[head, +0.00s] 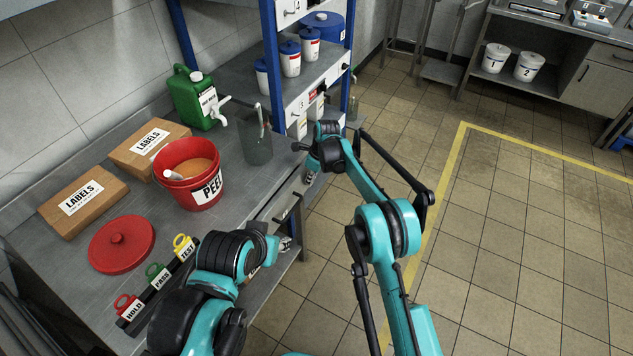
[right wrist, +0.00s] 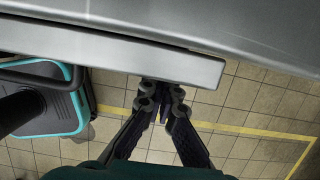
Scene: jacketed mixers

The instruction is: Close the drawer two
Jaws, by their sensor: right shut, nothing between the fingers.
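A grey drawer front (right wrist: 130,52) crosses the upper part of the right wrist view. The shut, empty fingers of my right gripper (right wrist: 162,92) are at its lower edge; I cannot tell whether they touch it. In the head view my right gripper (head: 311,176) is beside the front edge of the bench, partly hidden by its own wrist. A drawer with a dark handle (head: 287,209) shows under the bench edge. I cannot read a number on it or tell how far it stands out. My left gripper (head: 285,243) is low by the bench front; its jaws are unclear.
The bench (head: 60,255) holds a red bucket (head: 188,190), a red lid (head: 121,244), label boxes (head: 84,200), a green canister (head: 193,98) and a glass beaker (head: 257,140). A blue-framed rack (head: 268,45) stands behind. The tiled floor (head: 520,230) at right is clear.

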